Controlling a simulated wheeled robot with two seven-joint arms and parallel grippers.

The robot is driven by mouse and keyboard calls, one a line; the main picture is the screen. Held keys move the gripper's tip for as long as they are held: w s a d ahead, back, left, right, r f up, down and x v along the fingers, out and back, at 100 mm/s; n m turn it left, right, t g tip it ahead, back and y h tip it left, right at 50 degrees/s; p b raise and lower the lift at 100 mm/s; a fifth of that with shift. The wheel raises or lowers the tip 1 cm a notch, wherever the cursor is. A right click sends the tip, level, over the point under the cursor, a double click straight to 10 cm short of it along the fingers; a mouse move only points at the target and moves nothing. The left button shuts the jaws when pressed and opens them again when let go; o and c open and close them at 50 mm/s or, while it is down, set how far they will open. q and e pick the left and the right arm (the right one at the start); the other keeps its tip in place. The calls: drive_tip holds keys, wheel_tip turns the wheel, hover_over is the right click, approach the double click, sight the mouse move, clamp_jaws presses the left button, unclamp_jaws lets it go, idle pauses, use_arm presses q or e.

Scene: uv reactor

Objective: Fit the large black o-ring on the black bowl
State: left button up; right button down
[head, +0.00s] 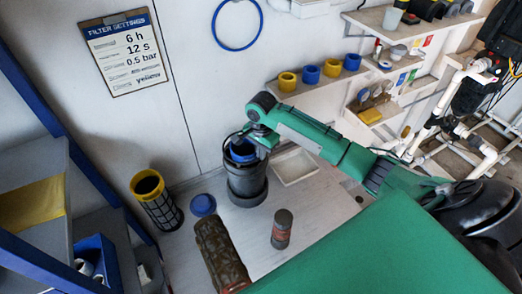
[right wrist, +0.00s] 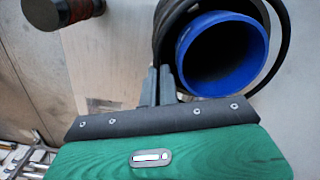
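The black bowl (head: 246,188) stands upright on the light work surface, with a blue cylinder (head: 243,151) rising inside it. The blue cylinder's open end also shows in the right wrist view (right wrist: 222,52). The large black o-ring (right wrist: 287,40) shows there as a thin black loop around the blue cylinder; whether it touches the bowl I cannot tell. My right gripper (right wrist: 158,82) has its fingers close together on the left side of the loop, apparently shut on it. In the head view my right gripper (head: 257,137) is over the bowl's top. My left gripper is not in view.
A yellow-topped mesh filter (head: 157,200) is at left. A blue ring (head: 237,25) hangs on the wall. A white tray (head: 295,165) lies right of the bowl.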

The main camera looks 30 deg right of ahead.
drive_tip(key=shift+f, duration=1.2)
drive_tip(key=c, duration=1.6)
unclamp_jaws()
drive_tip(key=shift+r, duration=0.1)
drive_tip(key=shift+r+b, duration=0.25)
drive_tip(key=shift+b, duration=0.1)
wheel_tip(320, 180, up, 7)
drive_tip(key=b, duration=0.2)
drive_tip(key=shift+f+b, duration=0.1)
drive_tip(key=shift+b, duration=0.25)
drive_tip(key=shift+s+r, duration=0.1)
drive_tip(key=shift+r, duration=3.05)
